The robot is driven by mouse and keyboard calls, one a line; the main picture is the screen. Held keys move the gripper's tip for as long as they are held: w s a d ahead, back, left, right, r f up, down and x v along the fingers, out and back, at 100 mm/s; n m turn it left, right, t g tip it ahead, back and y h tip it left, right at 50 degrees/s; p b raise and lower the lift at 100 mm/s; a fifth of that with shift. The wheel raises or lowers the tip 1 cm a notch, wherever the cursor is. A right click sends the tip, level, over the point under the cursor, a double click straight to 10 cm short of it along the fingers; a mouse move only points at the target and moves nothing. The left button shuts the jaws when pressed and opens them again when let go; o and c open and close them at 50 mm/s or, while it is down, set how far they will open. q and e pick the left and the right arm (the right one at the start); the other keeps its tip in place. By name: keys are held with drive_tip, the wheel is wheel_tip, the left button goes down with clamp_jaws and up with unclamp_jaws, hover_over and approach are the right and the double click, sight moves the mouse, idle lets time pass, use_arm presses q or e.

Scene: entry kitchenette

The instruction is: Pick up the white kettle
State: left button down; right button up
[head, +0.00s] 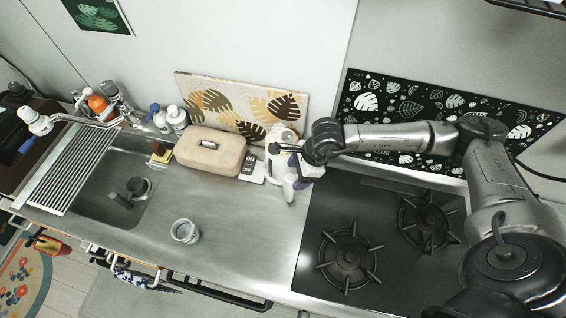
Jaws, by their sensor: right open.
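The white kettle (283,142) stands on the steel counter, left of the stove and close to the back wall. My right arm reaches in from the right over the stove. My right gripper (291,158) is at the kettle's right side and covers part of it. It is open, and I cannot tell whether the fingers touch the kettle or sit around its handle. Much of the kettle's right side is hidden behind the gripper. My left gripper is not in view.
A beige box (211,150) stands just left of the kettle. A glass cup (184,231) stands near the counter's front edge. The sink (110,206) with a drying rack (66,172) is on the left. A black two-burner stove (340,215) lies on the right.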

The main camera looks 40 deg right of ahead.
sight(288, 183)
drive_tip(key=shift+a+f, duration=0.15)
drive_tip(key=shift+f, duration=0.3)
drive_tip(key=shift+w+a+f+p, duration=0.2)
drive_tip(key=shift+w+f+p, duration=0.15)
drive_tip(key=shift+p, duration=0.25)
drive_tip(key=p+x, duration=0.1)
drive_tip(key=x, duration=0.2)
drive_tip(key=shift+w+a+f, duration=0.1)
drive_tip(key=shift+f, duration=0.05)
drive_tip(key=shift+a+f+p, duration=0.1)
drive_tip(key=shift+f+p, duration=0.2)
drive_tip(key=shift+f, duration=0.2)
drive_tip(key=shift+c, duration=0.3)
clamp_jaws()
